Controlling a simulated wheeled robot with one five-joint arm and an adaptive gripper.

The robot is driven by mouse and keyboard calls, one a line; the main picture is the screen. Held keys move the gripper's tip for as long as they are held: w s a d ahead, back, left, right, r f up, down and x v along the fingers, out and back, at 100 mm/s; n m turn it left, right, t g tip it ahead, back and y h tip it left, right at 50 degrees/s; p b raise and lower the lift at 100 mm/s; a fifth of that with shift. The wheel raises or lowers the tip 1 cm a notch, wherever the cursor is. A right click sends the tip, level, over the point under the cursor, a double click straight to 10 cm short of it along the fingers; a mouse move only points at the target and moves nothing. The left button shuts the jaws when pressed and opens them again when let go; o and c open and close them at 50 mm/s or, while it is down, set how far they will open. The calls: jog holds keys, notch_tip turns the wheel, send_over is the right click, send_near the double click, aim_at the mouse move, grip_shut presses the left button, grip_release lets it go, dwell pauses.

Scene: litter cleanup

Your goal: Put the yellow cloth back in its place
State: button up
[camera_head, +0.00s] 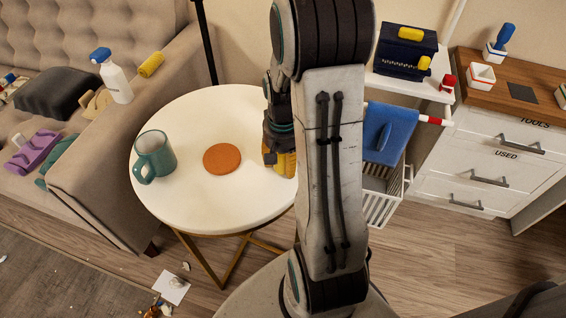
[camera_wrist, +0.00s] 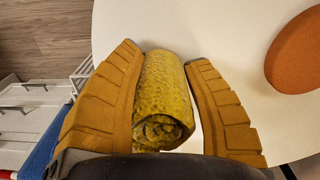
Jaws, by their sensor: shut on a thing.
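My gripper (camera_head: 279,160) is low over the right part of the round white table in the head view, partly behind my own arm. In the wrist view my gripper (camera_wrist: 165,56) has its two ribbed fingers closed on either side of a rolled yellow cloth (camera_wrist: 164,92). The cloth lies lengthwise between the fingers, with its spiral end toward the camera. The white tabletop is behind it; I cannot tell whether the cloth touches it. In the head view the held cloth is hard to tell from the fingers.
The round table (camera_head: 232,115) bears a teal mug (camera_head: 155,157) and an orange disc (camera_head: 222,159). Another yellow roll (camera_head: 151,64) and a spray bottle (camera_head: 115,80) are on the sofa. A blue towel (camera_head: 388,130) hangs at right, below a dark box (camera_head: 402,55) with yellow items. Drawers (camera_head: 490,155) stand beyond.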

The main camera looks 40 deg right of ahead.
jog(key=shift+f, duration=0.25)
jog(key=o, duration=1.2)
notch_tip(320, 180, up, 11)
jog(key=p, duration=0.3)
jog(key=shift+r, duration=0.1)
jog(key=shift+s+a+r, duration=0.1)
jog(key=shift+a+r, duration=0.1)
jog(key=shift+r, duration=0.35)
jog(key=s+a+r+n, duration=0.1)
jog(key=s+a+n, duration=0.1)
jog(key=s+a, duration=0.1)
jog(key=s+a+r+n+t, duration=0.1)
jog(key=s+a+r+n, duration=0.1)
jog(key=s+a+n, duration=0.1)
jog(key=s+a+r+n+t, duration=0.1)
jog(key=s+a+n, duration=0.2)
jog(key=a, duration=0.4)
jog(key=shift+s+r, duration=0.3)
jog(key=shift+s, duration=0.55)
jog(key=shift+d, duration=0.1)
